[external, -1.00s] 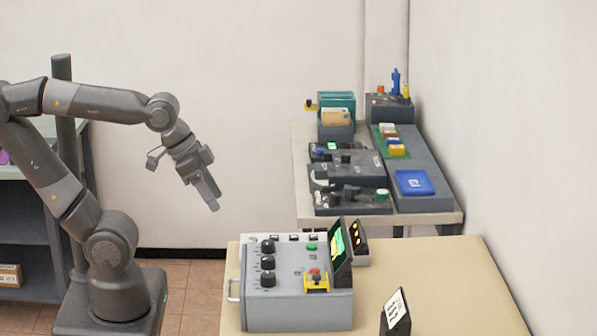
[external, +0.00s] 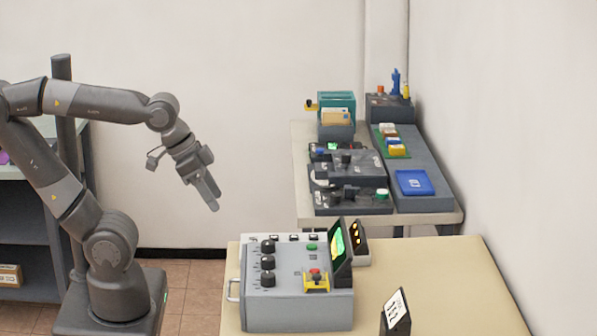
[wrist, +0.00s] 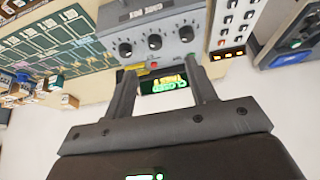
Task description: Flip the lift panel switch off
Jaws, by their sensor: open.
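My gripper (external: 214,207) hangs in the air in the external view, pointing down and right, left of and above a grey control box (external: 300,309) on the beige table. This box has a column of black knobs, a green button, a red button on yellow and a tilted green-lit screen (external: 338,244). I cannot tell which control is the lift panel switch. In the wrist view my gripper's fingers (wrist: 160,76) are apart and empty.
A rear table (external: 304,170) holds several grey devices and a blue pad (external: 414,183). The beige table's right side (external: 445,280) is clear. The wrist view shows a green patterned board (wrist: 58,46) and small boxes at left.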

